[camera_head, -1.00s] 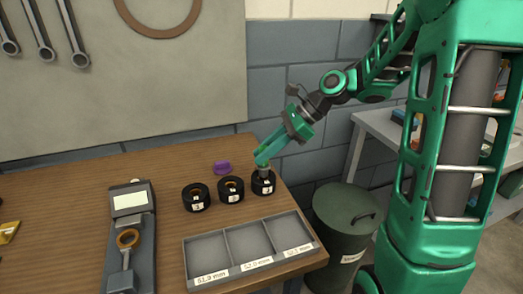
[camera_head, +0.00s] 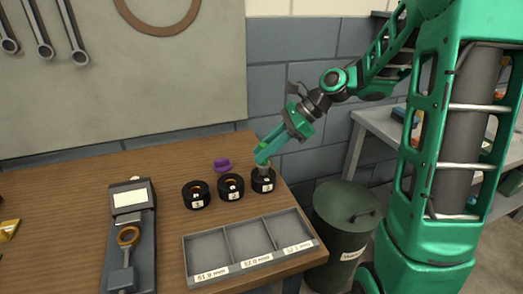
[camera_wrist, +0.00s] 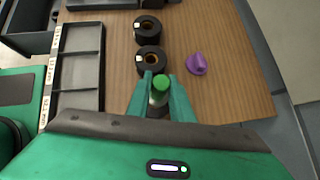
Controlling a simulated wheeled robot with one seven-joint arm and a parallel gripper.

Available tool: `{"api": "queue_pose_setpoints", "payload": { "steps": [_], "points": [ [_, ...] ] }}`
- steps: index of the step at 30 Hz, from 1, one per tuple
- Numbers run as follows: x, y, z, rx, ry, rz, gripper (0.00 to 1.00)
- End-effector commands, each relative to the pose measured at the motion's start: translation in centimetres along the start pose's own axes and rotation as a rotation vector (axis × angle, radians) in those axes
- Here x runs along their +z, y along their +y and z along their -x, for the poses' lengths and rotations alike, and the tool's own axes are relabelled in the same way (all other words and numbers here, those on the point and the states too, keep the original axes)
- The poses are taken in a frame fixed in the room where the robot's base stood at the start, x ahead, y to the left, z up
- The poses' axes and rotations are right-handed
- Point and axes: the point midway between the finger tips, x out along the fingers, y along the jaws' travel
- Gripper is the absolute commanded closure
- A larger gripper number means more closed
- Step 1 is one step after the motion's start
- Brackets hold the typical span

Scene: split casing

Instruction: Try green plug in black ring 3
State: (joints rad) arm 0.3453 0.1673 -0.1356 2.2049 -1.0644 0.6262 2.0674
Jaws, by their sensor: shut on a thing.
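My gripper (camera_head: 262,159) points down over the rightmost black ring (camera_head: 263,185) and is shut on the green plug. The green plug (camera_wrist: 160,82) has a round green top and a grey body, and it stands between my two fingers in the wrist view. In the head view its grey lower part (camera_head: 265,171) meets the mouth of the rightmost ring. I cannot tell how far inside it sits.
Two other black rings, the middle one (camera_head: 230,187) and the left one (camera_head: 196,195), stand in the row. A purple plug (camera_head: 222,165) lies behind them. A three-compartment grey tray (camera_head: 222,268) is in front. A gauge (camera_head: 130,235) stands left; a bin (camera_head: 345,225) is beyond the table's right edge.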

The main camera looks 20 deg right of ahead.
Motion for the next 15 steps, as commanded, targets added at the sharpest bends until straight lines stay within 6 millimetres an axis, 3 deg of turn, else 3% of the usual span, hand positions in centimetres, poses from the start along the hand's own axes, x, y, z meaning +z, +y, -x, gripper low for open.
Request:
{"api": "queue_pose_setpoints", "payload": {
  "steps": [15],
  "points": [
    [-0.4,0.0,-0.42,0.0,0.0,-0.001,1.0]
  ]
}}
